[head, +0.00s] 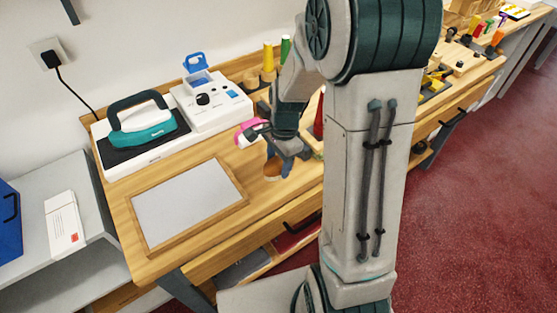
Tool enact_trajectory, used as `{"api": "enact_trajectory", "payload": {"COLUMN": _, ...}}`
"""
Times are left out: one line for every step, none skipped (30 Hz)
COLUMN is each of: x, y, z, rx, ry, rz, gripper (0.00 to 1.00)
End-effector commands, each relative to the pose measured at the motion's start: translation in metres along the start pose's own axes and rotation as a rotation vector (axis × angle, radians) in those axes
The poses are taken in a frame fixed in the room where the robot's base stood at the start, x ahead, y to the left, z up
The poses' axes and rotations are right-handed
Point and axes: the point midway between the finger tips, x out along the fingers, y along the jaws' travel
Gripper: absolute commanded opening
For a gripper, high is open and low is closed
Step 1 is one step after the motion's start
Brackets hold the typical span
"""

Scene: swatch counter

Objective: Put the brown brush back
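My gripper (279,160) is over the wooden counter, to the right of the framed grey-white panel, pointing down. My own arm covers much of the area around and behind it. A small brown round-looking thing (271,171) shows right at the fingers; I cannot tell whether it is the brown brush or a holder, or whether the fingers touch it. No brush can be made out clearly. A pink and white item (250,130) is just left of my wrist. Whether the fingers are open or shut is too small to tell.
The framed panel (188,206) lies at the front left. Yellow (268,58) and green (286,50) cylinders stand behind. Tools clutter the right side.

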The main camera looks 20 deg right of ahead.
Motion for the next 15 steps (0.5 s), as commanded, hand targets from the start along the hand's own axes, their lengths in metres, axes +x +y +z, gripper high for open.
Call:
{"api": "enact_trajectory", "payload": {"x": 0.000, "y": 0.000, "z": 0.000, "rx": 0.000, "ry": 0.000, "rz": 0.001, "gripper": 0.66}}
{"api": "enact_trajectory", "payload": {"x": 0.000, "y": 0.000, "z": 0.000, "rx": 0.000, "ry": 0.000, "rz": 0.001, "gripper": 0.71}}
{"api": "enact_trajectory", "payload": {"x": 0.000, "y": 0.000, "z": 0.000, "rx": 0.000, "ry": 0.000, "rz": 0.001, "gripper": 0.71}}
{"api": "enact_trajectory", "payload": {"x": 0.000, "y": 0.000, "z": 0.000, "rx": 0.000, "ry": 0.000, "rz": 0.001, "gripper": 0.71}}
{"api": "enact_trajectory", "payload": {"x": 0.000, "y": 0.000, "z": 0.000, "rx": 0.000, "ry": 0.000, "rz": 0.001, "gripper": 0.71}}
{"api": "enact_trajectory", "payload": {"x": 0.000, "y": 0.000, "z": 0.000, "rx": 0.000, "ry": 0.000, "rz": 0.001, "gripper": 0.71}}
{"api": "enact_trajectory", "payload": {"x": 0.000, "y": 0.000, "z": 0.000, "rx": 0.000, "ry": 0.000, "rz": 0.001, "gripper": 0.71}}
{"api": "enact_trajectory", "payload": {"x": 0.000, "y": 0.000, "z": 0.000, "rx": 0.000, "ry": 0.000, "rz": 0.001, "gripper": 0.71}}
{"api": "enact_trajectory", "payload": {"x": 0.000, "y": 0.000, "z": 0.000, "rx": 0.000, "ry": 0.000, "rz": 0.001, "gripper": 0.71}}
{"api": "enact_trajectory", "payload": {"x": -0.001, "y": 0.000, "z": 0.000, "rx": 0.000, "ry": 0.000, "rz": 0.001, "gripper": 0.71}}
{"api": "enact_trajectory", "payload": {"x": -0.002, "y": 0.000, "z": 0.000, "rx": 0.000, "ry": 0.000, "rz": 0.001, "gripper": 0.71}}
{"api": "enact_trajectory", "payload": {"x": -0.004, "y": 0.000, "z": 0.001, "rx": 0.000, "ry": 0.000, "rz": 0.000, "gripper": 0.71}}
{"api": "enact_trajectory", "payload": {"x": -0.006, "y": 0.000, "z": 0.001, "rx": 0.000, "ry": 0.000, "rz": 0.000, "gripper": 0.71}}
{"api": "enact_trajectory", "payload": {"x": -0.008, "y": 0.000, "z": 0.000, "rx": 0.000, "ry": 0.001, "rz": -0.002, "gripper": 0.71}}
{"api": "enact_trajectory", "payload": {"x": -0.014, "y": -0.001, "z": 0.000, "rx": 0.000, "ry": 0.001, "rz": -0.003, "gripper": 0.71}}
